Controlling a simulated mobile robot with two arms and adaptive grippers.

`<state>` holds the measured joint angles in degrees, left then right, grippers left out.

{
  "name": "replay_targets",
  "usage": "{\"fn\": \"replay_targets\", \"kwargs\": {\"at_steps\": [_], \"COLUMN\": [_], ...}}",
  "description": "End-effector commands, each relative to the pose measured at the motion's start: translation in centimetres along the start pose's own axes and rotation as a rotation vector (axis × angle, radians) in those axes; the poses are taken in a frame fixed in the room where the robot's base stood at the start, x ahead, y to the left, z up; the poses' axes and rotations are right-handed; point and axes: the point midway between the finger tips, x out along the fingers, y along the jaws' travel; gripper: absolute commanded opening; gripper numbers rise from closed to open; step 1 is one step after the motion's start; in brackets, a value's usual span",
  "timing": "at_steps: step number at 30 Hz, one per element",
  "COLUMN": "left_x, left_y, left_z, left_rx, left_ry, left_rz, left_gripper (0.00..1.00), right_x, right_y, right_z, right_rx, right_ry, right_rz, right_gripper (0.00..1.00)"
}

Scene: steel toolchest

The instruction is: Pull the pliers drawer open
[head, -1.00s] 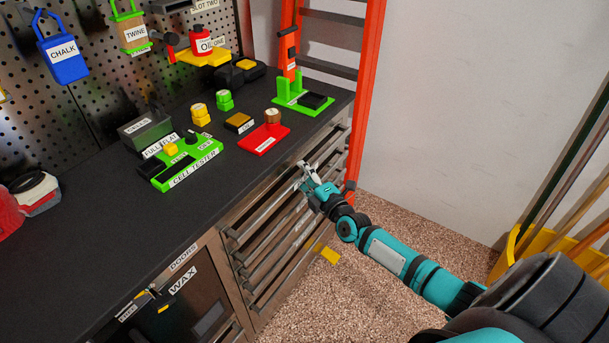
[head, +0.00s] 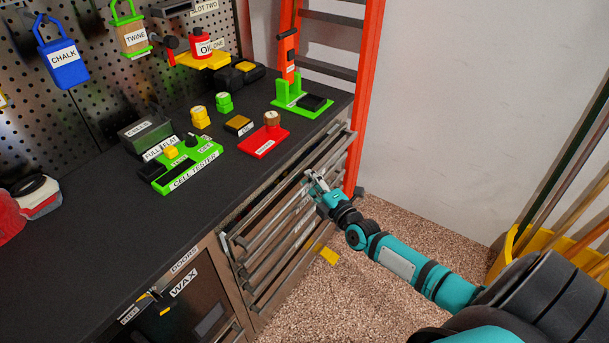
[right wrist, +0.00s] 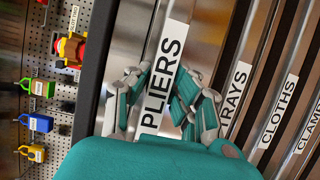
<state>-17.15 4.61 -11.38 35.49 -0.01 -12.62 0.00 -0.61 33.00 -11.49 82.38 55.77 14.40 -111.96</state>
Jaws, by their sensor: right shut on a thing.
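The pliers drawer (head: 275,222) is the top drawer of the steel chest under the dark worktop. Its PLIERS label (right wrist: 170,48) reads clearly in the right wrist view. The drawer stands out a little from the chest front in the head view. My right gripper (head: 313,179) is shut on the drawer's handle bar, near its far end. In the right wrist view, its fingers (right wrist: 161,80) lie on both sides of the label, and the exact contact is partly hidden. My left gripper is not in view.
Below are drawers labelled TRAYS (right wrist: 235,88), CLOTHS (right wrist: 280,110) and CLAMPS. An orange ladder (head: 368,90) stands close beyond the chest's far end. The worktop (head: 100,235) holds a green cell tester (head: 205,160) and a red stand (head: 258,144). Speckled floor in front is mostly clear.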

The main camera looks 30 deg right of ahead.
Motion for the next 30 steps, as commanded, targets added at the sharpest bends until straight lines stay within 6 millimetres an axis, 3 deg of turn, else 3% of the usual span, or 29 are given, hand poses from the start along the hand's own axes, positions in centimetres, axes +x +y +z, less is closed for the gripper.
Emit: {"fn": "replay_targets", "kwargs": {"at_steps": [15,24,30], "left_x": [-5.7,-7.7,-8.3], "left_y": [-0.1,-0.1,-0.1], "left_z": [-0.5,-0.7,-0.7], "left_rx": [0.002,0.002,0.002], "left_ry": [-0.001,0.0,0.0], "left_rz": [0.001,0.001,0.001], "left_gripper": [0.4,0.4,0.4], "right_x": [-13.0,-20.2,-23.6], "right_y": [0.1,0.0,0.0], "right_z": [5.2,8.2,9.6], "right_rx": [-0.005,-0.005,-0.003], "right_ry": [0.001,0.0,0.0], "right_rz": [-0.012,-0.01,-0.007], "right_gripper": [0.0,0.0,0.0]}}
